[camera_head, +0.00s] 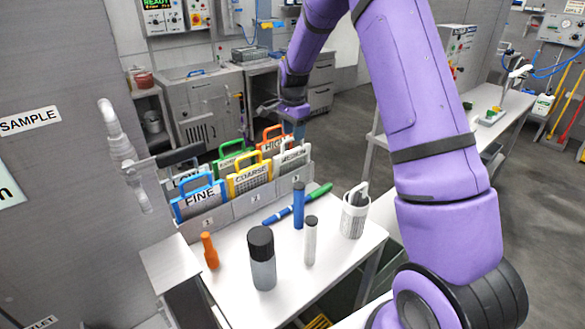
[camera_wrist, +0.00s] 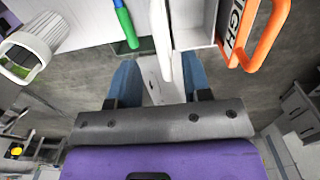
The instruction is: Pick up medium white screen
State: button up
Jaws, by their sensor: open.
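The medium white screen (camera_head: 292,160), with a white frame and the label MEDIUM, stands upright at the right end of the rack. In the wrist view its white edge (camera_wrist: 162,35) shows as a narrow strip above the gap between the fingers. My gripper (camera_head: 297,128) is above and behind this screen in the head view. In the wrist view my gripper (camera_wrist: 158,78) is open, with one blue finger on each side of the gap and nothing clamped. Whether the strip reaches between the fingertips is hard to tell.
The orange HIGH screen (camera_head: 271,138), yellow COARSE screen (camera_head: 250,179), green screen (camera_head: 232,157) and blue FINE screen (camera_head: 197,201) share the grey rack (camera_head: 245,204).

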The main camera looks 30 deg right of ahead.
aim_at(293, 150)
jog(key=shift+w+f, duration=0.2)
jog(key=shift+f, duration=2.8)
grip_shut()
